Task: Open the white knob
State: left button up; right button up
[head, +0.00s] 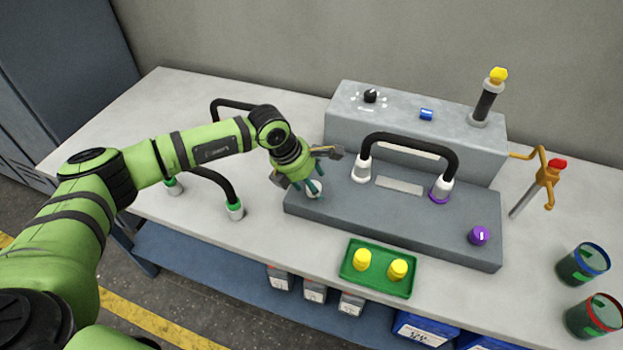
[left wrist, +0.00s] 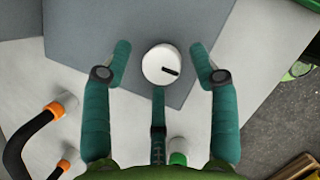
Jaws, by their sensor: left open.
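The white knob (left wrist: 162,66) sits near a corner of the grey panel, with a short black mark pointing right and slightly down. In the head view the white knob (head: 314,190) is partly hidden behind my left gripper (head: 306,184) at the left end of the panel. In the left wrist view my left gripper (left wrist: 160,55) is open. Its two side fingers are left and right of the knob with gaps, and a third finger points at it from below. I cannot tell whether that third finger touches it. My right gripper is not in view.
The grey panel (head: 400,226) also carries a black handle hose (head: 410,140) and a purple knob (head: 479,236). A grey box (head: 350,118) stands behind it. A green tray (head: 376,284) with yellow caps is in front. A black hose (head: 217,182) lies left. Cans (head: 583,265) stand right.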

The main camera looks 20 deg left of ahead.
pick_arm(q)
jog(key=shift+d+f, duration=0.1)
jog(key=shift+f, duration=0.25)
jog(key=c, duration=1.1)
